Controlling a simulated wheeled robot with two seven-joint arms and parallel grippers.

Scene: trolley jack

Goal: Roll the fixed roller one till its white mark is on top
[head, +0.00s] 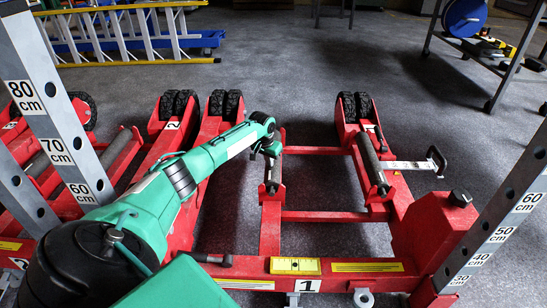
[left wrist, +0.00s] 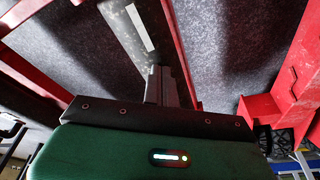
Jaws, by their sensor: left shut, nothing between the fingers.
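The red frame marked 1 (head: 297,285) holds two grey rollers. The left roller (head: 273,174) is partly hidden by my left gripper (head: 271,152) and wrist. The right roller (head: 372,164) shows along most of its length. In the left wrist view the grey roller (left wrist: 121,22) carries a long white mark (left wrist: 141,27) on the side facing that camera. My left gripper (left wrist: 160,86) is shut, with nothing held, its fingertips close to the roller; I cannot tell whether they touch it. My right gripper is not in view.
Red side rails and crossbars (head: 325,216) surround the rollers. A lever handle (head: 410,165) sticks out beside the right roller. Upright scale posts stand left (head: 62,130) and right (head: 505,210). A red box with a black knob (head: 440,225) stands at right. Grey floor lies open beyond.

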